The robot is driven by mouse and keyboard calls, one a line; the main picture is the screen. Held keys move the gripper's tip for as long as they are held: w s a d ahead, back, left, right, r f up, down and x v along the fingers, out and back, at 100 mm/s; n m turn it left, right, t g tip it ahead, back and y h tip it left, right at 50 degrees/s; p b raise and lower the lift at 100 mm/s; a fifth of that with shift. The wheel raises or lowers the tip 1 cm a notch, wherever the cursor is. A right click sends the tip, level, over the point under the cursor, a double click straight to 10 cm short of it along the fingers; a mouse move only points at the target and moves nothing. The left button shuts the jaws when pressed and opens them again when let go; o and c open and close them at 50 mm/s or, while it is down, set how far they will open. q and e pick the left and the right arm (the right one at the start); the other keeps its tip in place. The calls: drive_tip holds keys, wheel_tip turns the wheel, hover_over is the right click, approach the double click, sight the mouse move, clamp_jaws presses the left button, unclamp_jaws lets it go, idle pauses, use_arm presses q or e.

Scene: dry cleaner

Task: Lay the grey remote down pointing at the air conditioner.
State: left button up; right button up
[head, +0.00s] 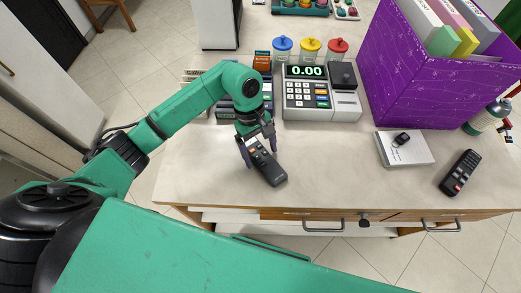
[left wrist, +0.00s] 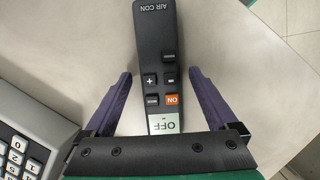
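The dark grey remote (head: 270,170), marked AIR CON, lies on the counter in front of the card terminal. It slants, its screen end up-left and its plain end down-right towards the front edge. In the left wrist view the remote (left wrist: 158,50) shows its OFF screen and orange ON button nearest my gripper. My left gripper (head: 262,158) reaches down over the screen end. Its purple fingers (left wrist: 160,72) stand open on either side of the remote, with a small gap on both sides. My right gripper is not in view. I see no air conditioner in either view.
A black remote (head: 460,172) lies at the right beside a white pad (head: 405,148) with a small dark object on it. A cash register (head: 319,95) and a purple box (head: 440,85) of folders stand behind. The counter (head: 345,180) is clear right of the grey remote.

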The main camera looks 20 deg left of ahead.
sight(254, 146)
use_arm(q)
drive_tip(key=shift+r, duration=0.2)
drive_tip(key=b+v, duration=0.2)
drive_tip(key=v, duration=1)
drive_tip(key=shift+f, duration=0.1)
